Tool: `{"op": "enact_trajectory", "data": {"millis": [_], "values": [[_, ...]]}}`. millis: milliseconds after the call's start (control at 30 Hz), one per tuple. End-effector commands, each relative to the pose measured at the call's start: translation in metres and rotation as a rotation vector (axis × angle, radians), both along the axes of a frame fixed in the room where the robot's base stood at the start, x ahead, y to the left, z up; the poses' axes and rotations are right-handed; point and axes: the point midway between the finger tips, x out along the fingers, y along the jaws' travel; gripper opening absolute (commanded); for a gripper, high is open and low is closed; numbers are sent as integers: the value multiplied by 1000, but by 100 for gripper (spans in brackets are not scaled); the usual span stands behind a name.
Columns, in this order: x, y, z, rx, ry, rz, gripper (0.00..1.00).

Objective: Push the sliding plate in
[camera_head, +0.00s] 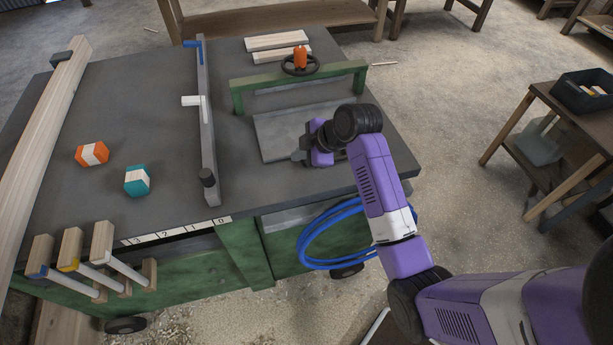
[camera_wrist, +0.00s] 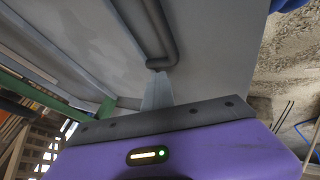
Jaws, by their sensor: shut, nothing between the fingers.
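The sliding plate (camera_head: 275,132) is a flat grey sheet on the dark table top, in front of a green bridge frame (camera_head: 300,83). My gripper (camera_head: 303,157) is low over the plate's near edge, and the arm hides the plate's right part. In the wrist view my gripper (camera_wrist: 158,92) is shut with nothing between the fingers. A dark bent bar (camera_wrist: 165,40), seemingly a handle, runs to just beyond the fingertips over a pale grey surface. I cannot tell whether the fingers touch it.
A black handwheel with an orange knob (camera_head: 301,58) sits on the frame. A grey fence rail (camera_head: 207,130) crosses the table to the left. Orange (camera_head: 92,153) and teal (camera_head: 137,181) blocks lie farther left. A blue hose coil (camera_head: 325,238) hangs at the front.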

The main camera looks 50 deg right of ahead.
Motion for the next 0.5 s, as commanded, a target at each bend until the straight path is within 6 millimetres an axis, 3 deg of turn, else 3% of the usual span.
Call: {"op": "enact_trajectory", "data": {"millis": [200,500], "values": [[47,-32,-2,-3,-3,-1,0],[84,-56,-2,-1,1,0,0]]}}
